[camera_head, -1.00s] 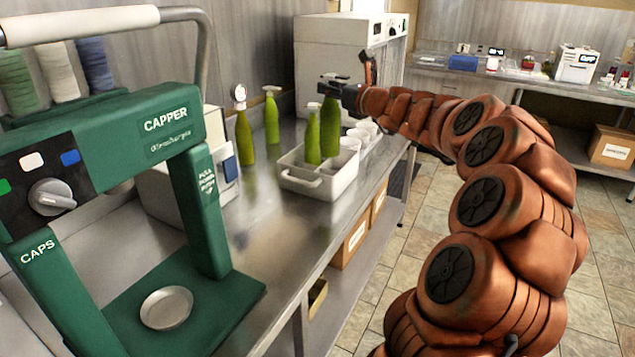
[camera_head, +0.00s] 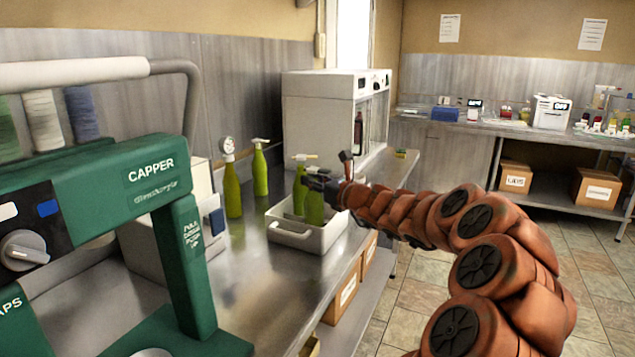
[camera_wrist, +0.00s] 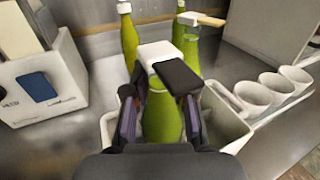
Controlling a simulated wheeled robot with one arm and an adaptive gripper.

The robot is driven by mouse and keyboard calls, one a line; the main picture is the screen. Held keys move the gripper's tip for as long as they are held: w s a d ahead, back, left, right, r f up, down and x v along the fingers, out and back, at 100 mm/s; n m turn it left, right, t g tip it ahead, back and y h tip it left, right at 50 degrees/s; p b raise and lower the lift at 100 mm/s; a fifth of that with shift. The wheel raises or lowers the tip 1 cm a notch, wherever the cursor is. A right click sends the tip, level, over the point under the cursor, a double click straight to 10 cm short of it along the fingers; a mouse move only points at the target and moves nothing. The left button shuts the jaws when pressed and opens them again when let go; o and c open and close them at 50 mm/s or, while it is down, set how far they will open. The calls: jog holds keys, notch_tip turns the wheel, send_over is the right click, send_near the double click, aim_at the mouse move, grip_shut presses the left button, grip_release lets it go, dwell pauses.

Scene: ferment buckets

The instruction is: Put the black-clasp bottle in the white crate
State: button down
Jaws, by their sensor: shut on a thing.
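My gripper (camera_head: 322,184) is shut on a green bottle (camera_head: 314,208), near its top. In the wrist view the held bottle (camera_wrist: 162,112) stands between the fingers (camera_wrist: 160,118), with a white cap and a black clasp piece (camera_wrist: 180,76) above it. The white crate (camera_head: 292,236) sits on the steel bench, and the held bottle's lower part is within its outline. I cannot tell if its base touches the crate floor. Another green bottle (camera_head: 299,192) with a tan clasp stands in the crate behind it. The crate wall (camera_wrist: 228,132) shows beside my gripper.
A green bottle with a gauge (camera_head: 232,188) and a green bottle with a pale clasp (camera_head: 260,175) stand left of the crate. The green capper (camera_head: 155,190) is at the near left. White cups (camera_wrist: 252,95) line the crate's right side in the wrist view.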

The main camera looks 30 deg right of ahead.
dwell(0.3)
jog(key=c, duration=1)
grip_release()
jog(key=shift+o, duration=0.2)
jog(key=shift+s+d+r, duration=0.1)
jog(key=s+d, duration=0.1)
jog(key=s, duration=1)
jog(key=shift+s+d, duration=0.35)
jog(key=shift+s, duration=0.05)
